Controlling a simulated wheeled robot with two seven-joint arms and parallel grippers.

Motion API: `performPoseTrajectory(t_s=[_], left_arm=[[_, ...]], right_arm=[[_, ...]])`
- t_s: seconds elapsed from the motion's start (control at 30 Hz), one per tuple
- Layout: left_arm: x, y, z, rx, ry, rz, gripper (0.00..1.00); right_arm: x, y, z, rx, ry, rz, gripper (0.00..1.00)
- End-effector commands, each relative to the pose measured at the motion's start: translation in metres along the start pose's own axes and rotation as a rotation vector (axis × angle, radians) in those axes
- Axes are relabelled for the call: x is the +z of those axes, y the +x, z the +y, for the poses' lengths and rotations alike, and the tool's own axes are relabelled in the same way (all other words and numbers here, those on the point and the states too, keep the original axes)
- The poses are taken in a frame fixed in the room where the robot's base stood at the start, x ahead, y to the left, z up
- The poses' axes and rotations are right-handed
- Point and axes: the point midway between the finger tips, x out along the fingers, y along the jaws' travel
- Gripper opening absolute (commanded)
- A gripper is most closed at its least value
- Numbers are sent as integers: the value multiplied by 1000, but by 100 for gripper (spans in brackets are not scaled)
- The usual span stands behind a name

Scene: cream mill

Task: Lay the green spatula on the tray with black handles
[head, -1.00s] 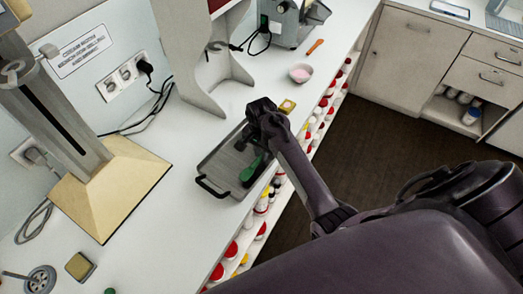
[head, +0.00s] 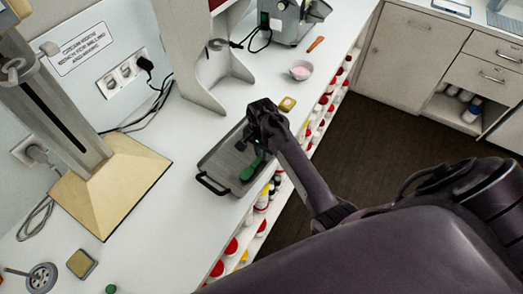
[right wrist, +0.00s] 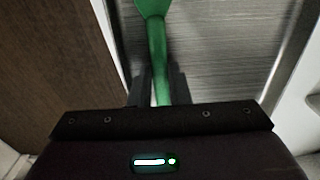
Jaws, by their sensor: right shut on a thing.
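The green spatula (head: 251,168) shows in the head view over the front right part of the tray with black handles (head: 213,167). In the right wrist view the spatula (right wrist: 157,45) runs up from between the fingers, with its wider end at the top edge. My right gripper (head: 258,143) is shut on the spatula and hides part of it. In the right wrist view the fingers (right wrist: 160,88) stand on either side of it above the grey tray surface (right wrist: 225,60). I cannot tell whether the spatula touches the tray. My left gripper is not in view.
A pink-filled bowl (head: 301,70) and an orange-handled tool (head: 316,44) lie farther along the bench. A small yellow item (head: 287,104) sits just beyond my right gripper. A stand with a beige base (head: 110,185) is at the left. Shelves of jars run below the bench edge.

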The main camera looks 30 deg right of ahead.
Motion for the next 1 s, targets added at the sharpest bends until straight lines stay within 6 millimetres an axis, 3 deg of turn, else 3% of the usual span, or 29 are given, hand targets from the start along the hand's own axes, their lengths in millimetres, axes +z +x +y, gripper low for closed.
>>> performPoseTrajectory(t_s=[0.03,0.2,0.57,1.0], left_arm=[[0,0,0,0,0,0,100],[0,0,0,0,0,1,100],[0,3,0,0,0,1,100],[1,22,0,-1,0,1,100]], right_arm=[[0,0,0,0,0,0,20],[0,0,0,0,0,0,42],[0,-6,0,-1,0,1,42],[0,-70,0,-1,0,1,42]])
